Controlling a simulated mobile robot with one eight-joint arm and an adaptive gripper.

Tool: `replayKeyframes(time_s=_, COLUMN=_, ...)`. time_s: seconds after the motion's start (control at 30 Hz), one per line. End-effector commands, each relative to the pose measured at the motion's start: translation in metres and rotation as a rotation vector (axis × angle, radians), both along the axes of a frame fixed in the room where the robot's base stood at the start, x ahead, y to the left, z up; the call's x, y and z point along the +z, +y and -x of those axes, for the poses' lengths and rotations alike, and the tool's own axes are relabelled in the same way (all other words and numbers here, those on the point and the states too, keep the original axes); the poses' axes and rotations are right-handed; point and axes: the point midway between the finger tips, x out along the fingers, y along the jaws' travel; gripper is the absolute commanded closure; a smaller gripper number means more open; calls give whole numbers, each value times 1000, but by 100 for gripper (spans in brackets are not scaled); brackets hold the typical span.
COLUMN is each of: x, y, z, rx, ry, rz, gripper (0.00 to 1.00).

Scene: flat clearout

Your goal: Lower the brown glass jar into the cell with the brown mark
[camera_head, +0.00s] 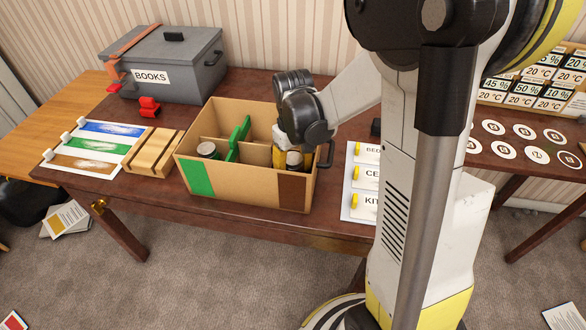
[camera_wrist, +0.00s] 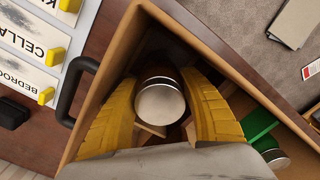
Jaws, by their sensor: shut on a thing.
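The brown glass jar (camera_wrist: 160,103) has a pale round lid and a dark body, and stands between my yellow fingers in the wrist view. It also shows partly in the head view (camera_head: 295,160). My gripper (camera_wrist: 160,78) is shut on the jar and reaches down into the right front part of the cardboard box (camera_head: 230,180). The brown mark (camera_head: 294,196) is on the box's front face, below that cell. The jar is at least partly below the rim; its base is hidden, so I cannot tell whether it touches the floor.
Another lidded jar (camera_head: 208,150) stands in the cell by the green mark (camera_head: 197,178). A green piece (camera_head: 238,138) stands up at the dividers between. The box's black handle (camera_head: 326,154) is close to my gripper. Label cards (camera_head: 360,190) lie to the right.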

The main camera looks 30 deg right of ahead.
Motion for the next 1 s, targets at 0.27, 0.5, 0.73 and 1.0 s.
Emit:
replayKeyframes(time_s=0.27, x=-5, y=0, z=0, rx=0, ry=0, rz=0, gripper=89)
replayKeyframes(time_s=0.5, x=-8, y=0, z=0, rx=0, ry=0, rz=0, gripper=89)
replayKeyframes(time_s=0.73, x=-8, y=0, z=0, rx=0, ry=0, rz=0, gripper=46)
replayKeyframes(time_s=1.0, x=-8, y=0, z=0, rx=0, ry=0, rz=0, gripper=39)
